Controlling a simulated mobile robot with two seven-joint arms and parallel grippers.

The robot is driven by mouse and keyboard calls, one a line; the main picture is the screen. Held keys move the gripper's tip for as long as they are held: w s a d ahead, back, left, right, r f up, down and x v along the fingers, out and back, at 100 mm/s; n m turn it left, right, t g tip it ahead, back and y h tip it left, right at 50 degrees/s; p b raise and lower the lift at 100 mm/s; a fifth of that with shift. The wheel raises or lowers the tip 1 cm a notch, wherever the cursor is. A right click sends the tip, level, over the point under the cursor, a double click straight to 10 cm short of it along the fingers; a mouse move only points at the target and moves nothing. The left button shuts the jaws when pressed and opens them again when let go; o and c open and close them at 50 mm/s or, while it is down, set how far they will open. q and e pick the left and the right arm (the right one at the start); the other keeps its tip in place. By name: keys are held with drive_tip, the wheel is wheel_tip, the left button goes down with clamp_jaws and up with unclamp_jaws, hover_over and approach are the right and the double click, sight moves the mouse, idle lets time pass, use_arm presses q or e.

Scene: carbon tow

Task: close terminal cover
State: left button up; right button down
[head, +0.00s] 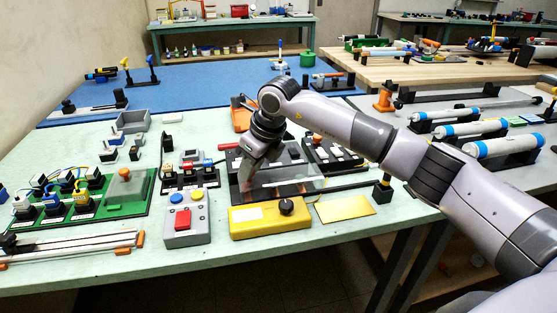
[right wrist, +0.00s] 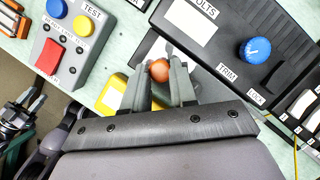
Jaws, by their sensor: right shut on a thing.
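My right gripper (head: 246,180) reaches down over a black device (head: 275,190) near the middle of the pale green table. In the right wrist view its fingers (right wrist: 159,75) are shut on a small orange-brown knob (right wrist: 159,69). A clear panel (head: 312,184) shows faintly over the device, to the right of the gripper. It appears to be the terminal cover; its hinge and exact tilt are hard to make out. In the right wrist view, the black device's face carries a blue knob (right wrist: 255,49) marked TRIM and a VOLTS label.
A grey box (head: 183,236) with red, yellow and blue buttons stands to the left. A yellow box (head: 255,222) with a black knob stands in front, beside a yellow plate (head: 344,208). A green board (head: 108,210) with plugs lies farther left. A black switch unit (head: 332,156) stands behind right.

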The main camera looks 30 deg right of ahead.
drive_tip(key=shift+w+a, duration=0.2)
drive_tip(key=shift+a, duration=0.9)
drive_tip(key=c, duration=0.9)
unclamp_jaws()
drive_tip(key=shift+w+a, duration=0.1)
drive_tip(key=shift+a, duration=0.05)
drive_tip(key=shift+r, duration=0.15)
drive_tip(key=shift+d+r, duration=0.2)
drive_tip(key=shift+r, duration=0.15)
drive_tip(key=v, duration=0.6)
drive_tip(key=shift+s, duration=0.25)
